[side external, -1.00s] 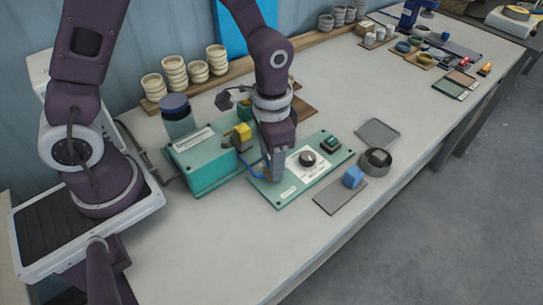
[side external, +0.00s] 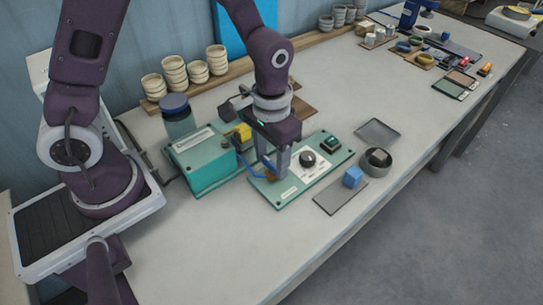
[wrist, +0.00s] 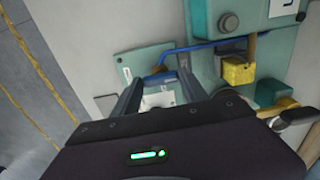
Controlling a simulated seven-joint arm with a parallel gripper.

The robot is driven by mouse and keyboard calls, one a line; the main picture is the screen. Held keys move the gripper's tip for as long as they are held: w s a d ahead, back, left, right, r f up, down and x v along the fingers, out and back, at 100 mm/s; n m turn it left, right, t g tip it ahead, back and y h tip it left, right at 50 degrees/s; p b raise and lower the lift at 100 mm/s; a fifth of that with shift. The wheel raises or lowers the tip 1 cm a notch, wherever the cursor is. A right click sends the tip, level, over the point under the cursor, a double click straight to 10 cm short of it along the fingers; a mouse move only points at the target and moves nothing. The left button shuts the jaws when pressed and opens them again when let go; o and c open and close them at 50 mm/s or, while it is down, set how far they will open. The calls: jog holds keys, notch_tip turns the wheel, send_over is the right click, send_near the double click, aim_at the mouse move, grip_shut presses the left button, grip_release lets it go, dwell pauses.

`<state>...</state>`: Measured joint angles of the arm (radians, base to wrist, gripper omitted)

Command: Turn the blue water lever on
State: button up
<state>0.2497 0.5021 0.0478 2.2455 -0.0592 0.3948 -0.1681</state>
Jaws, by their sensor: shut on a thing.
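The blue line of the water fitting (side external: 257,174) shows at the left end of the green panel (side external: 290,190), beside a small brass part (side external: 270,177). In the wrist view the blue line (wrist: 205,44) runs to the brass part (wrist: 158,69) near the fingertips. My gripper (side external: 274,176) points down over this end of the panel. Its fingers (wrist: 160,78) stand apart, around the fitting, and are shut on the lever there. The lever's handle is mostly hidden by the fingers, and its exact angle cannot be told.
A green box (side external: 200,160) with a yellow block (side external: 242,132) stands left of the panel. A black knob (side external: 307,158) and a dark green button (side external: 332,144) are on the panel. The front table is clear.

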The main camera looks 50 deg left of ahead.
aim_at(271, 163)
jog(key=o, duration=1.4)
jog(key=shift+c, duration=0.2)
notch_tip(271, 163, up, 7)
jog(key=shift+r, duration=0.1)
jog(key=s+a+r+t, duration=0.2)
jog(key=s+a+r, duration=0.1)
jog(key=s+r, duration=0.3)
jog(key=s+a+r+t, duration=0.3)
jog(key=s+r, duration=0.4)
jog(key=s, duration=0.1)
jog(key=shift+s+a+r+t, duration=0.2)
jog(key=shift+r+t, duration=0.1)
